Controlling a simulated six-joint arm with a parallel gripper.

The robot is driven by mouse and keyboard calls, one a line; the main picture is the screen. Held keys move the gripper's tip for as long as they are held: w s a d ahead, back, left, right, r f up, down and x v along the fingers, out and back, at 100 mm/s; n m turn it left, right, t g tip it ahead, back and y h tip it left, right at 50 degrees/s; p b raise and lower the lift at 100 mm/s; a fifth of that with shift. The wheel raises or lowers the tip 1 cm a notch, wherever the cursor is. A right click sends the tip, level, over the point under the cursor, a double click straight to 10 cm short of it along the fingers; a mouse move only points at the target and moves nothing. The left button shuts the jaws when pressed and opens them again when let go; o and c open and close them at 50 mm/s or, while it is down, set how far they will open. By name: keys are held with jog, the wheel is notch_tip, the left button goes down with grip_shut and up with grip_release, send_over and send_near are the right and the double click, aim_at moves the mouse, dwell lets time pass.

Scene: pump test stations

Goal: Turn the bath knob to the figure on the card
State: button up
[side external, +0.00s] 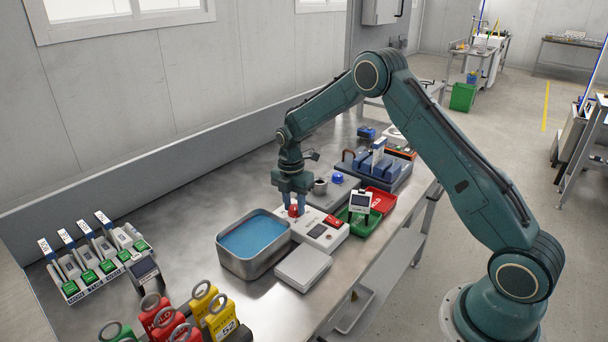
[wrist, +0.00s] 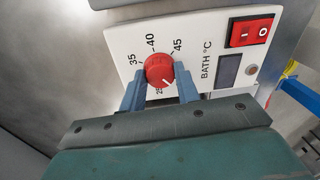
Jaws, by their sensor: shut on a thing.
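The red bath knob (wrist: 160,70) sits on a white panel marked BATH °C in the wrist view. Figures 25, 35, 40 and 45 show around it; my left finger covers part of the scale. A pale pointer mark shows on the knob's lower side, near the 25; I cannot read it exactly. My gripper (wrist: 160,77) is shut on the knob, one blue finger on each side. In the side view my gripper (side external: 293,198) points down at the white control box (side external: 327,232), beside the bath (side external: 254,241) of blue liquid. I cannot make out a figure on any card.
A red rocker switch (wrist: 252,31) and a dark display (wrist: 229,70) are on the same panel. A pale flat box (side external: 303,268) lies in front. A small stand with a dark face (side external: 360,202), a green tray (side external: 352,220) and a red tray (side external: 379,200) are to the right.

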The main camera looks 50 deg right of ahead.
jog(key=m, duration=0.4)
jog(key=shift+m, duration=0.4)
jog(key=m, duration=0.5)
jog(key=shift+d+m, duration=0.1)
jog(key=shift+m, duration=0.2)
jog(key=m, duration=0.5)
jog(key=shift+y, duration=0.3)
jog(key=m, duration=0.5)
jog(key=shift+m+t, duration=0.4)
jog(key=m, duration=0.5)
jog(key=shift+s, duration=0.1)
jog(key=m, duration=0.5)
jog(key=shift+m, duration=0.4)
jog(key=m, duration=0.5)
jog(key=shift+m, duration=0.3)
jog(key=shift+m+h, duration=0.4)
jog(key=shift+m, duration=1.8)
